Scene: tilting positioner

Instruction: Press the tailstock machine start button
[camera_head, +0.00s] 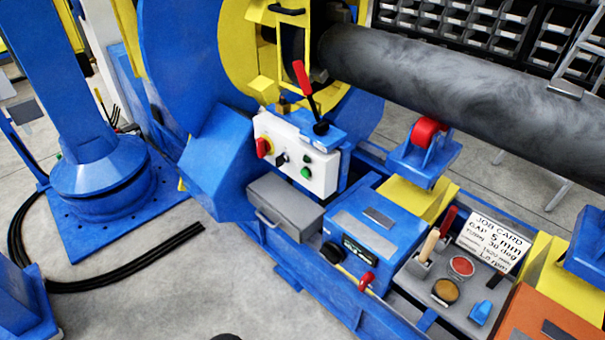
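A white control panel (322,184) is mounted on the blue machine body, left of centre. It has a green button (305,173) at its lower right, a small dark button (307,158) above that, a black knob (281,159), and a red knob on a yellow plate (264,147) at the left. No label marks the green button as the tailstock start button, and I cannot tell if it is pressed. Neither of my grippers can be made out in this view. A dark shape at the bottom edge is too cut off to identify.
A red-handled lever (302,78) stands above the panel. A grey box (283,208) juts out below it, beside a blue box (372,246) with a knob and red-tipped lever. A large grey pipe (440,85) crosses the upper right. Open floor (200,290) lies in front, left.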

